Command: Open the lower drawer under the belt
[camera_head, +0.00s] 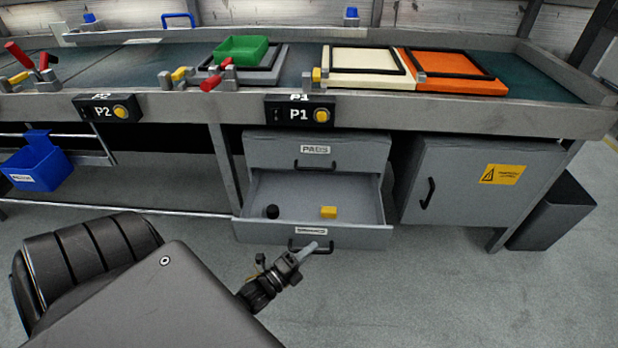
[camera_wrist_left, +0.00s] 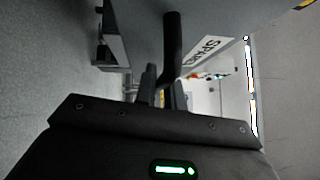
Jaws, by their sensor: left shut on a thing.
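The lower drawer (camera_head: 260,234) under the belt is pulled out, showing its inside. A dark round thing (camera_head: 272,212) and a yellow block (camera_head: 328,212) lie in it. Its black bar handle (camera_head: 326,249) is on the front, below a white label; the handle also shows in the left wrist view (camera_wrist_left: 172,45). My left gripper (camera_head: 309,249) is at this handle and shut on it; the fingers (camera_wrist_left: 163,88) partly hide the bar. The upper drawer (camera_head: 265,153), labelled PADS, is closed. My right gripper is not in view.
A grey cabinet (camera_head: 455,205) with a yellow warning sign stands right of the drawers. A dark bin (camera_head: 553,212) is beyond it. A blue bin (camera_head: 38,165) hangs at the left. Trays and frames sit on the belt (camera_head: 130,65) above. The floor right of my gripper is clear.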

